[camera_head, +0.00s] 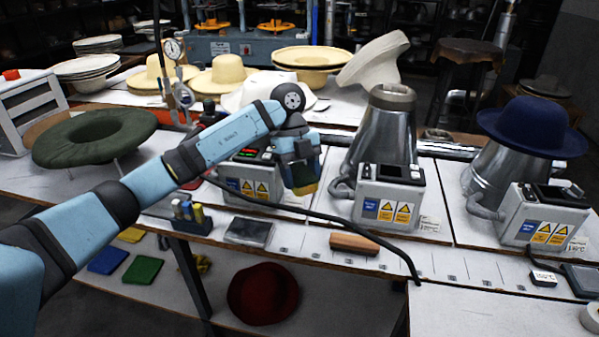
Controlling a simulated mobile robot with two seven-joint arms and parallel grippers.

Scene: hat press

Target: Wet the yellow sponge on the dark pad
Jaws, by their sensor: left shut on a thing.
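My left gripper (303,180) hangs from the blue arm near the middle of the head view, pointing down. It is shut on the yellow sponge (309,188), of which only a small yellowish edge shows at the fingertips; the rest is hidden. The dark pad (248,232) is a flat dark grey slab on the bench's front strip, below and left of the gripper. The sponge is apart from it in the picture, above the bench. My right gripper is not in view.
Control boxes with warning labels stand behind, one partly behind my gripper (252,178) and one to its right (388,198). A black cable (350,235) crosses the bench front. A green hat (95,137) sits left.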

